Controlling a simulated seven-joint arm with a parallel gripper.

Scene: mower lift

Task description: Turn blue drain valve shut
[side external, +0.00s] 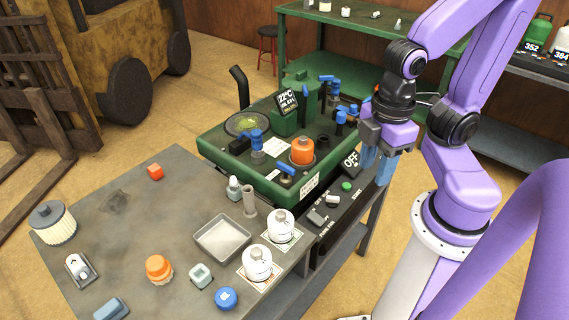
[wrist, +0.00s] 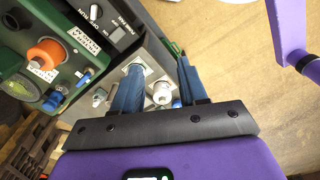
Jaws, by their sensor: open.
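The green machine tray (side external: 225,150) sits on the bench and carries several blue-handled parts. A small blue lever (side external: 287,169) lies at its front edge, and a blue-topped valve (side external: 257,138) stands farther left; more blue handles stand at the back right. I cannot tell which is the drain valve. In the wrist view, a blue knob (wrist: 52,101) shows on the green tray at the left. My gripper (side external: 376,172) has blue fingers and is open and empty, to the right of the tray beside the black switch panel. Its fingers (wrist: 159,68) stand apart in the wrist view.
An orange cap (side external: 302,151) stands on the tray near the lever. The OFF switch panel (side external: 340,185) lies between tray and gripper. White bottles (side external: 280,224), a metal pan (side external: 222,239) and loose parts occupy the front bench. A green table (side external: 350,27) stands behind.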

